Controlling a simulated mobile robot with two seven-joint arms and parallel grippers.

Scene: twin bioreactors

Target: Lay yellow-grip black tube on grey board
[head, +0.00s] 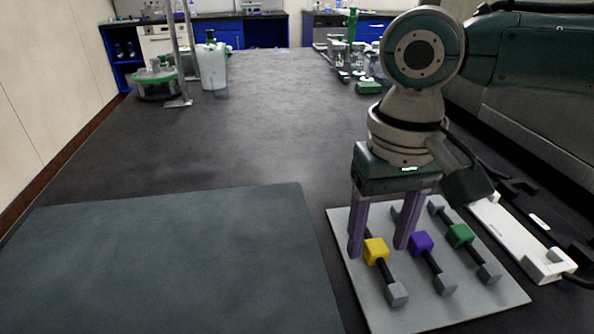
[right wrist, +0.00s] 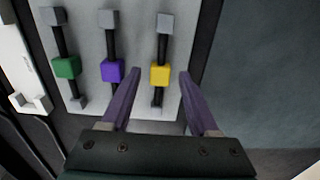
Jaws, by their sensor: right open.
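The yellow-grip black tube (head: 387,269) lies on the light grey board (head: 352,285), at the left of a row of tubes. It has a yellow block and grey end blocks; its far end is hidden by my right gripper in the head view. In the right wrist view, the yellow grip (right wrist: 160,75) shows between the two purple fingers. My right gripper (head: 380,250) is open, fingers pointing down, one on each side of the yellow grip. I cannot tell whether either finger touches it. My left gripper is not in view.
A purple-grip tube (head: 421,244) and a green-grip tube (head: 460,236) lie on the same board, right of the yellow one. A bare dark mat (head: 165,265) covers the bench at left. A white holder (head: 520,241) lies at right. Lab vessels stand farther back.

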